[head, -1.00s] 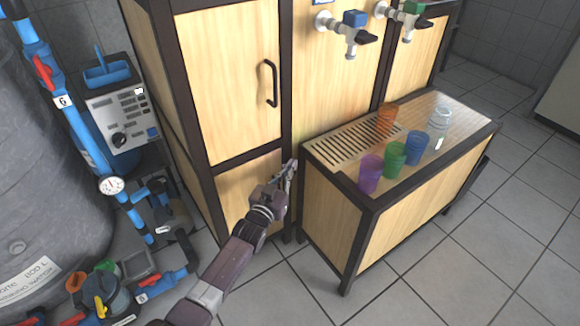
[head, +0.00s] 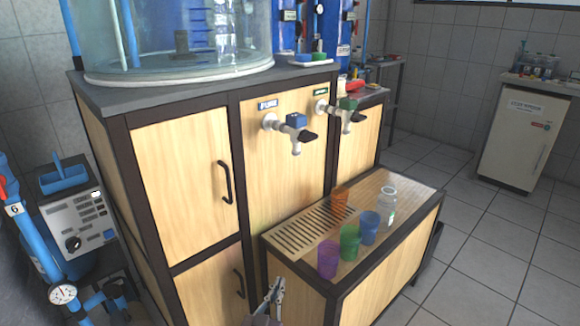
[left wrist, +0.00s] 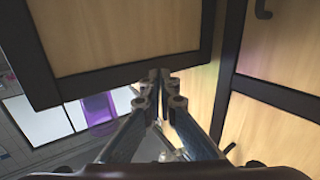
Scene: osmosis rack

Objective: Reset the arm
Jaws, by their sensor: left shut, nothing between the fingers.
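My left gripper (head: 275,292) is at the bottom edge of the head view, in front of the lower cabinet door and beside the left end of the low bench. Its fingers are shut and hold nothing. In the left wrist view the gripper (left wrist: 160,88) shows its two fingers together, with a dark-framed wooden panel (left wrist: 125,35) above left and a cabinet front (left wrist: 275,65) on the right. Most of my left arm is out of the head view. My right gripper is not in view.
The low bench (head: 385,265) carries purple (head: 327,260), green (head: 350,243), blue (head: 369,228) and orange (head: 340,198) cups and a clear bottle (head: 388,206). The wooden cabinet (head: 180,185) has handles and taps (head: 293,130). Tiled floor (head: 475,235) is open at right.

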